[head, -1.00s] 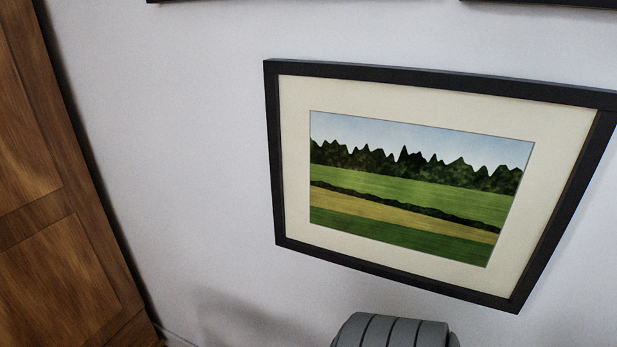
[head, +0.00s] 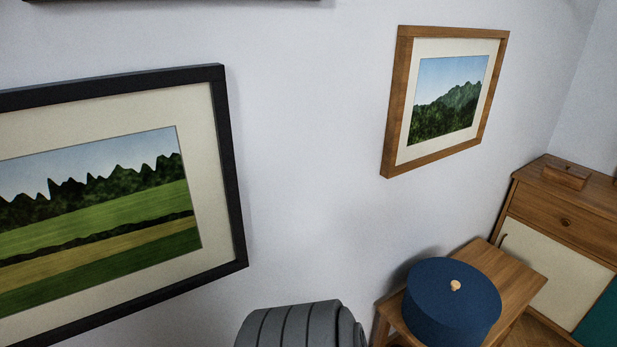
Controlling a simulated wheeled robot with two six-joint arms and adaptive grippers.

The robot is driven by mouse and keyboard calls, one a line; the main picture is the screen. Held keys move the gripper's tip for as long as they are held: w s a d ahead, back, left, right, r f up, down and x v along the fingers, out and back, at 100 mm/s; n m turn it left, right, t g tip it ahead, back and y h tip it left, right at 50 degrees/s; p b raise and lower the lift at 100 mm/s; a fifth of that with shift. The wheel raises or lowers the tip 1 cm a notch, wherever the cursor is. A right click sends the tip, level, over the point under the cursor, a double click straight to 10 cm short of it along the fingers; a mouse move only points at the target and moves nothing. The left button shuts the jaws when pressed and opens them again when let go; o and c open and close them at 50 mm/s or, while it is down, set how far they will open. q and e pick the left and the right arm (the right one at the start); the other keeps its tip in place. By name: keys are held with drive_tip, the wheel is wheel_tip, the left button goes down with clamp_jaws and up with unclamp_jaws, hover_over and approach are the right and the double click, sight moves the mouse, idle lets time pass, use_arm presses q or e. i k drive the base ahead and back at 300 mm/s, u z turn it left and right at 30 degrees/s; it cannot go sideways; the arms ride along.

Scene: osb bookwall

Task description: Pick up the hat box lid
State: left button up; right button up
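A round dark blue hat box stands on a small wooden table (head: 511,264) at the lower right of the head view. Its blue lid (head: 430,281) is on top and has a small light wooden knob (head: 455,286). The lid appears to sit on the box. Neither gripper shows in the head view, and nothing touches the lid.
A wooden cabinet (head: 566,221) with a cream door and a small wooden box (head: 566,175) on top stands at the right. A black-framed picture (head: 232,190) and a wood-framed picture (head: 398,92) hang on the white wall. A grey ribbed rounded shape fills the bottom centre.

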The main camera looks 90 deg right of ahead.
sight(452, 293)
drive_tip(key=z, duration=0.05)
drive_tip(key=k, duration=0.3)
drive_tip(key=z, duration=5.25)
drive_tip(key=i, duration=3.2)
drive_tip(key=u, duration=2.85)
